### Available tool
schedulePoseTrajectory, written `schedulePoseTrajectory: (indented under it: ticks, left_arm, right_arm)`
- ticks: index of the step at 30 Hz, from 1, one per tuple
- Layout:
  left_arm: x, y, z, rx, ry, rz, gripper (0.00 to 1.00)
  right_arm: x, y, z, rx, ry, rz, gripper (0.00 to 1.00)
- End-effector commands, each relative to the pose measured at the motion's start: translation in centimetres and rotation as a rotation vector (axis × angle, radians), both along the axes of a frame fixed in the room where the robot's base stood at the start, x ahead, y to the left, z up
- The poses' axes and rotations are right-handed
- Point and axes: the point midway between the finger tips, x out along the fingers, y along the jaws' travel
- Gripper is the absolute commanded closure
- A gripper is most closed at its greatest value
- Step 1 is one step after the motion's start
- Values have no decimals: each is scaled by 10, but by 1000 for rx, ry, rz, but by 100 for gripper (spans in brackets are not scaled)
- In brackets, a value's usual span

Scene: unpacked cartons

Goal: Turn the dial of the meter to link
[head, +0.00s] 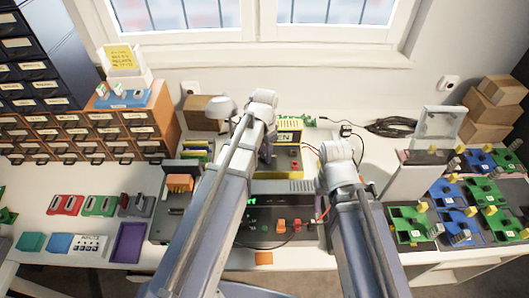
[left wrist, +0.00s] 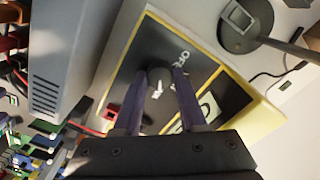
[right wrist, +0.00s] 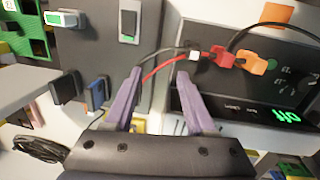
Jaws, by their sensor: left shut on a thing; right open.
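The meter is a yellow-edged box with a dark face (head: 288,126), standing at the back middle of the bench. The left wrist view shows its face close up (left wrist: 207,72), tilted, with the letters of OFF partly readable beside a round dark dial (left wrist: 160,75). My left gripper (left wrist: 160,88) is shut on the dial, one finger on each side. A white mark shows on the dial; I cannot tell which label it points to. In the head view my left arm hides the dial and much of the meter. My right gripper (right wrist: 158,98) is open and empty.
A dark instrument with green digits (right wrist: 286,115) has red and orange plugs (right wrist: 238,62) and cables near my right gripper. Coloured circuit boards (head: 410,225) stand at the right, orange drawers (head: 90,135) at the left. A black cable coil (head: 390,126) lies behind.

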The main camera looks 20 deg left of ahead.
Motion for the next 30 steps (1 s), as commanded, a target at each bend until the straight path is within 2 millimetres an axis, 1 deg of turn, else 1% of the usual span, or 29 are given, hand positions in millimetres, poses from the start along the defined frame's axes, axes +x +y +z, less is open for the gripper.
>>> schedulePoseTrajectory:
  ticks: [10,11,18,19,26,30]
  left_arm:
    - [0,0,0,0,0,-4,100]
    - [0,0,0,0,0,-4,58]
    - [0,0,0,0,0,-3,31]
    - [0,0,0,0,0,-3,29]
    - [0,0,0,0,0,-3,29]
    - [0,0,4,0,0,-2,29]
  right_arm:
    - [0,0,0,0,0,0,44]
    - [0,0,0,0,0,0,44]
    - [0,0,0,0,0,0,44]
    - [0,0,0,0,0,0,44]
    - [0,0,0,0,0,0,44]
    - [0,0,4,0,0,0,44]
